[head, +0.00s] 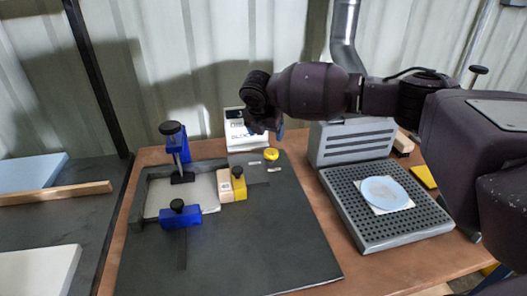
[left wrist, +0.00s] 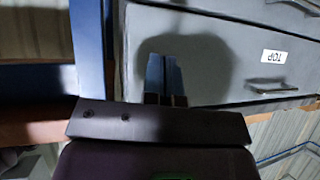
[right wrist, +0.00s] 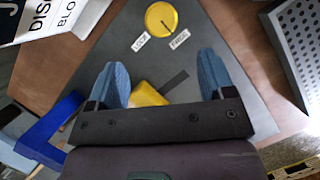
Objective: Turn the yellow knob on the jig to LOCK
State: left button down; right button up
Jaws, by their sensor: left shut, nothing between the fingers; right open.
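The yellow knob (head: 271,153) sits at the back right of the dark jig plate (head: 240,250), with two small white labels in front of it. In the right wrist view the round knob (right wrist: 161,17) is near the top edge. A short dark line on it points toward the right label (right wrist: 179,38); the left label (right wrist: 139,41) reads LOCK. My right gripper (right wrist: 165,75) is open and empty above the plate, its blue fingers apart and short of the knob in that view. My left gripper (left wrist: 164,78) is shut and empty in front of a grey drawer front, outside the head view.
Blue clamps (head: 180,216) and a yellow-and-wood block (head: 232,185) stand on the jig. A white printed box (head: 238,126) is behind it. A grey perforated tray (head: 350,215) with a pale blue disc (head: 385,192) is at right. The plate's front is clear.

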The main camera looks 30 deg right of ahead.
aim_at(271, 152)
jog(key=b+x, duration=0.2)
jog(key=x, duration=0.7)
jog(key=shift+s+f, duration=0.15)
jog(key=shift+w+d+f, duration=0.2)
jog(key=shift+f, duration=0.35)
jog(key=c, duration=0.6)
jog(key=shift+f, duration=0.1)
jog(key=c, duration=0.3)
pick_arm(q)
jog(key=shift+s+f, duration=0.3)
jog(key=shift+f, duration=0.25)
jog(key=shift+s+f, duration=0.3)
jog(key=shift+f, duration=0.2)
pick_arm(e)
jog(key=shift+c, duration=0.2)
